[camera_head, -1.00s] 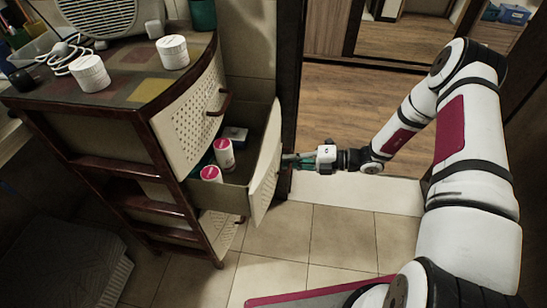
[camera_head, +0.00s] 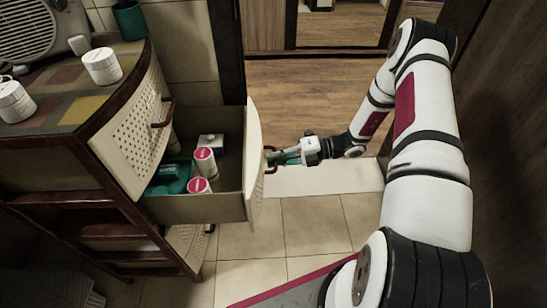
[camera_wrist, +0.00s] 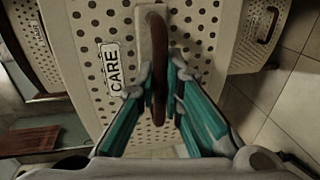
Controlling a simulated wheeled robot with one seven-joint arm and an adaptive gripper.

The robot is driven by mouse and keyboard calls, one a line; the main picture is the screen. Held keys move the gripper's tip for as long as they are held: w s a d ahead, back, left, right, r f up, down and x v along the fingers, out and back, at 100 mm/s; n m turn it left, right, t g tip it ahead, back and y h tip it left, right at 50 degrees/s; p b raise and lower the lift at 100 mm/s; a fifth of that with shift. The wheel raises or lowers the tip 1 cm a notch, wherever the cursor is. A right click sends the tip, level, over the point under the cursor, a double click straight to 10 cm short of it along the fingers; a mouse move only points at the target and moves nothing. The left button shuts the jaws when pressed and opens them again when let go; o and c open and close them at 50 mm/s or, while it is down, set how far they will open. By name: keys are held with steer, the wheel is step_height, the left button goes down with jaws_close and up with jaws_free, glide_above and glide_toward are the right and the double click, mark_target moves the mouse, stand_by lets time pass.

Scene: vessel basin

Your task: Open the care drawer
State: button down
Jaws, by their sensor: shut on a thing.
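The care drawer (camera_head: 254,165) is pulled well out of the cabinet in the head view, with its inside showing. Its perforated cream front fills much of the wrist view, with a CARE label (camera_wrist: 114,68) left of the handle. My gripper (camera_head: 283,158) is at the outer side of that front. In the wrist view its teal fingers (camera_wrist: 160,92) are shut on the brown curved handle (camera_wrist: 157,40), one on each side. Inside the drawer are two white containers with pink lids (camera_head: 204,162) (camera_head: 198,186), a teal item (camera_head: 168,178) and a small pale box (camera_head: 211,141).
A closed upper drawer (camera_head: 137,130) with a brown handle sits above it. White jars (camera_head: 102,66) and a fan-like appliance (camera_head: 28,30) stand on the cabinet top. Tiled floor (camera_head: 300,225) lies clear in front of the drawer.

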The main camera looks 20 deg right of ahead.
steer(key=c, duration=1.7)
jaws_free()
steer(key=shift+d, duration=0.1)
steer(key=v, duration=1.2)
steer(key=shift+f, duration=0.1)
